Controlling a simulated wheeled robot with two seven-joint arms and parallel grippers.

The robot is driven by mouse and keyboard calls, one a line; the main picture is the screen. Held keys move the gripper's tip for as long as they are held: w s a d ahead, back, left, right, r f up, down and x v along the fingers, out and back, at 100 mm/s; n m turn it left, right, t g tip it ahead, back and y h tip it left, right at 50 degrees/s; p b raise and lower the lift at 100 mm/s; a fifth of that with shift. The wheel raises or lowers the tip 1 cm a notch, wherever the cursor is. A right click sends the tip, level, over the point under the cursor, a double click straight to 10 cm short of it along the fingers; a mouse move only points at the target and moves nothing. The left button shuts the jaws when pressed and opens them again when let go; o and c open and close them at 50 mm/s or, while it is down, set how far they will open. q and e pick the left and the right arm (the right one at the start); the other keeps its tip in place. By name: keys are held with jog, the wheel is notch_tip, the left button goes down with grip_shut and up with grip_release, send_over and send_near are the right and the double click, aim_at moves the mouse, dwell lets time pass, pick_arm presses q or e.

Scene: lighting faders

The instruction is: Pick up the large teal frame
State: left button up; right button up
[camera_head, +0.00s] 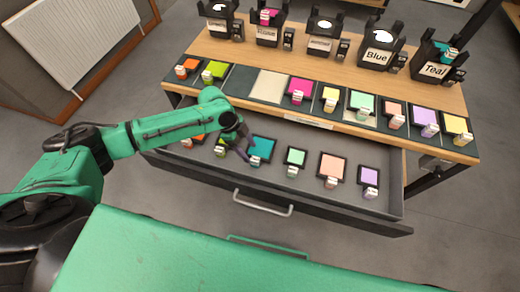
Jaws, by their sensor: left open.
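The large teal frame (264,148) lies in the open drawer (338,201), left of the middle, a teal square in a dark border with a small white tag at its lower side. My left gripper (245,154) is open at the left side of this frame, its fingers pointing down into the drawer. Whether the fingers touch the frame I cannot tell. My right gripper is not in view.
The drawer also holds a mint frame (295,156), a peach frame (332,164) and a lilac frame (370,176). Colored frames line the wooden table (290,58). Labelled lamps, including Teal (436,69) and Blue (379,55), stand behind them. The drawer handle (263,208) sticks out in front.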

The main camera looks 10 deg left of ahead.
aim_at(255, 159)
pick_arm(q)
jog(key=x, duration=0.5)
jog(key=shift+s+d+f, duration=0.15)
jog(key=shift+f, duration=0.1)
jog(key=shift+d+f, duration=0.1)
jog(key=shift+f, duration=0.25)
grip_shut()
